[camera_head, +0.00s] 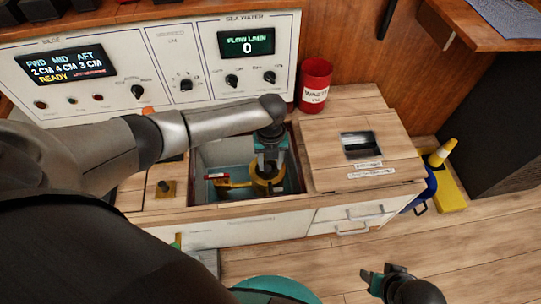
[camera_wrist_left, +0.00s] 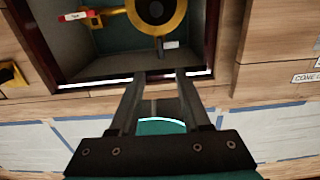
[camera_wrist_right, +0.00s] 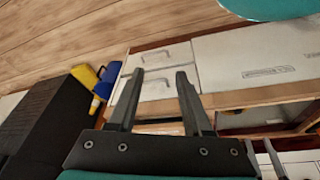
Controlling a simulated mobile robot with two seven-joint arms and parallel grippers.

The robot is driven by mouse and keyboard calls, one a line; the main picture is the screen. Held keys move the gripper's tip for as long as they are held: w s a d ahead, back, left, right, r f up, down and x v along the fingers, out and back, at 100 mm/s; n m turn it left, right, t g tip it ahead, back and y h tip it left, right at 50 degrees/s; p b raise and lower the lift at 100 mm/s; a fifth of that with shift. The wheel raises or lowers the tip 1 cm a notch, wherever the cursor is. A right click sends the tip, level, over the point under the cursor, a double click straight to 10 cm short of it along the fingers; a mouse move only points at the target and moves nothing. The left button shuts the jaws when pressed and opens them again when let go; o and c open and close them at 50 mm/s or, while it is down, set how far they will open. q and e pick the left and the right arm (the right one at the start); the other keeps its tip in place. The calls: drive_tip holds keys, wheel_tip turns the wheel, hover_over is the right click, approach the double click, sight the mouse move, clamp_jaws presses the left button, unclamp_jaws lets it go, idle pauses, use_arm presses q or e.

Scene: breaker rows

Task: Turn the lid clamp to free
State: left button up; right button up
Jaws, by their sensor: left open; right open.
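A recessed well (camera_head: 212,152) in the wooden counter holds a round brass-coloured fitting (camera_head: 262,187). In the left wrist view the brass fitting (camera_wrist_left: 178,22) has a dark round centre, and a short grey lever with a white tag (camera_wrist_left: 171,44) sticks out at its near side. I cannot tell for sure whether this is the lid clamp. A brass arm with a red tagged handle (camera_head: 217,177) lies left of the fitting. My left gripper (camera_head: 270,165) is open and empty, pointing down over the well. My right gripper (camera_head: 373,283) is open and empty, out over the floor.
A control panel (camera_head: 205,65) stands behind the well. A red waste bin (camera_head: 315,85) sits at its back right. A wooden lid (camera_head: 365,148) with a dark opening covers the counter at right. A yellow cone (camera_head: 441,152) stands by the counter's right end.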

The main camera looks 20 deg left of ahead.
drive_tip(key=shift+s+f, duration=0.2)
drive_tip(key=shift+f, duration=0.6)
